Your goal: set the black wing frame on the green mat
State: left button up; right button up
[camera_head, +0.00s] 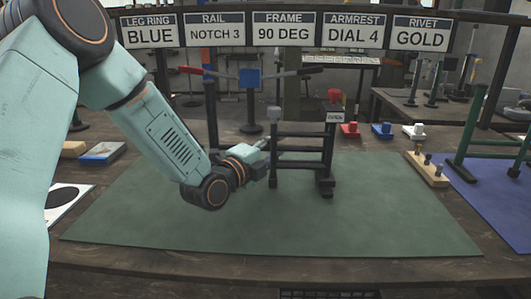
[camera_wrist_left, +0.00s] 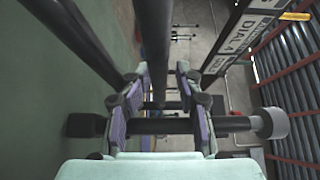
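The black wing frame (camera_head: 300,150) stands upright over the middle of the green mat (camera_head: 390,215). It has two uprights joined by crossbars, and its feet appear to meet the mat. My left gripper (camera_head: 264,160) is at its left upright. In the left wrist view the grey-capped upright (camera_wrist_left: 230,124) runs across the picture, behind the fingers. My left gripper (camera_wrist_left: 158,100) has its fingers apart, with a dark bar (camera_wrist_left: 155,50) between them and gaps visible beside it. Whether either pad touches the frame is hard to tell. My right gripper is not in view.
Signs (camera_head: 285,29) hang across the back. A black stand with a blue block (camera_head: 249,77) is behind the frame. Red (camera_head: 350,130), blue (camera_head: 382,131) and white (camera_head: 414,132) pieces line the mat's back right. A wooden peg block (camera_head: 427,170) borders its right side. The mat's front is clear.

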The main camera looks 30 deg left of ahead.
pick_arm(q)
jog(key=shift+s+a, duration=0.1)
jog(key=shift+s, duration=0.25)
jog(key=s+p, duration=0.1)
jog(key=s, duration=0.2)
jog(key=s+p, duration=0.1)
jog(key=s, duration=0.1)
jog(key=shift+s+a+r+p, duration=0.2)
jog(key=shift+a+p, duration=0.1)
jog(key=shift+a, duration=0.1)
jog(key=s, duration=0.1)
jog(key=s+p, duration=0.2)
jog(key=shift+s+a, duration=0.1)
jog(key=shift+a, duration=0.15)
jog(key=shift+s+a+f+p, duration=0.1)
jog(key=shift+s+a+p, duration=0.05)
jog(key=shift+s+p, duration=1.05)
